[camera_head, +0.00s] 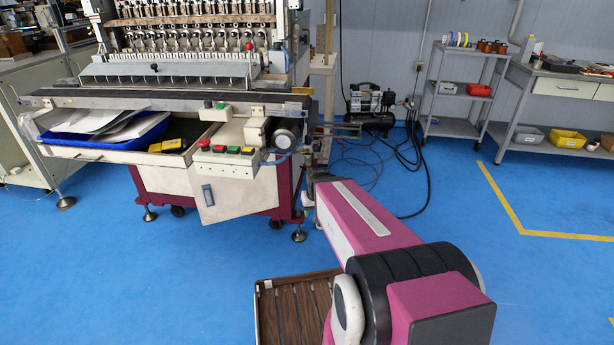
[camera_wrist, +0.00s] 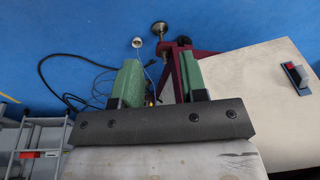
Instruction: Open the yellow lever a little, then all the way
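A small yellow piece (camera_head: 302,91) at the right end of the winder's long dark rail may be the yellow lever; its shape is too small to tell. In the wrist view the lever is not clearly seen. My gripper (camera_wrist: 159,80) is open there, its two green fingers apart with nothing clearly held between them. Beyond the fingers are blue floor, thin cables and the machine's dark red leg. In the head view my pink arm reaches toward the machine's right end, and its far end is small and partly hidden.
The coil winder's control box (camera_head: 226,162) with coloured buttons sticks out at the front. A blue tray (camera_head: 108,143) and a yellow item (camera_head: 168,145) lie to its left. A compressor (camera_head: 371,106), loose cables and a grey shelf cart (camera_head: 458,127) stand behind. Floor at right is clear.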

